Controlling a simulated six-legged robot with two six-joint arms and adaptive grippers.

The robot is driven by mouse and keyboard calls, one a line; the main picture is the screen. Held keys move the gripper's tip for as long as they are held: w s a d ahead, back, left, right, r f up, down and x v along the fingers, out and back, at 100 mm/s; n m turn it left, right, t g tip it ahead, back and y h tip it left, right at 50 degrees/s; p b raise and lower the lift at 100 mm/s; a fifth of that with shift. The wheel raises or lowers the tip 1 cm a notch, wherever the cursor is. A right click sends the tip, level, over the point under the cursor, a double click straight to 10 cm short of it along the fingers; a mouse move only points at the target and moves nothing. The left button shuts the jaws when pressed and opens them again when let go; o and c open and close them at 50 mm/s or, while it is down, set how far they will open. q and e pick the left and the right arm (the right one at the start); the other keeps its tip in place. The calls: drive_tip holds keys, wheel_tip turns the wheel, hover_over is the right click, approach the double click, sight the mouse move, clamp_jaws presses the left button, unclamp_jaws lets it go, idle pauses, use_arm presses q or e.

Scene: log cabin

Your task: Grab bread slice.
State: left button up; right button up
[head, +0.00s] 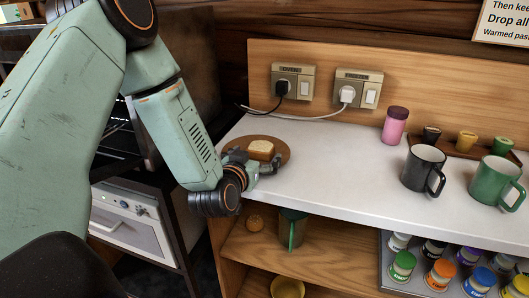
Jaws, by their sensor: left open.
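A bread slice (261,148), pale with a brown crust, lies on a round brown wooden plate (283,146) at the left end of the white counter. My left arm comes in from the left, and its gripper (258,163) is at the near edge of the plate, just in front of the bread. The gripper is open, with its dark fingers apart. I cannot tell whether a finger touches the bread or plate. The near part of the plate is hidden by the gripper. My right gripper is not in view.
A black mug (423,168), a green mug (495,180) and a pink jar (394,126) stand to the right on the counter (345,165). Sockets with plugged cables are on the wall behind. The counter between plate and black mug is clear. Paint-like jars fill a tray below.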

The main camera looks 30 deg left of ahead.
use_arm(q)
drive_tip(key=shift+w+a+f, duration=0.15)
drive_tip(key=shift+w+a, duration=0.4)
drive_tip(key=shift+a, duration=0.1)
drive_tip(key=shift+w+d, duration=0.55)
drive_tip(key=shift+w, duration=0.05)
drive_tip(key=shift+f, duration=0.1)
drive_tip(key=shift+c, duration=0.3)
drive_tip(key=shift+s+a, duration=0.2)
drive_tip(key=shift+a, duration=0.2)
drive_tip(key=shift+c, duration=1.3)
drive_tip(key=shift+s, duration=0.1)
drive_tip(key=shift+c, duration=0.9)
drive_tip(key=shift+w+d, duration=0.25)
drive_tip(key=shift+d, duration=0.05)
drive_tip(key=c, duration=0.4)
drive_tip(key=shift+s+a, duration=0.2)
drive_tip(key=c, duration=0.3)
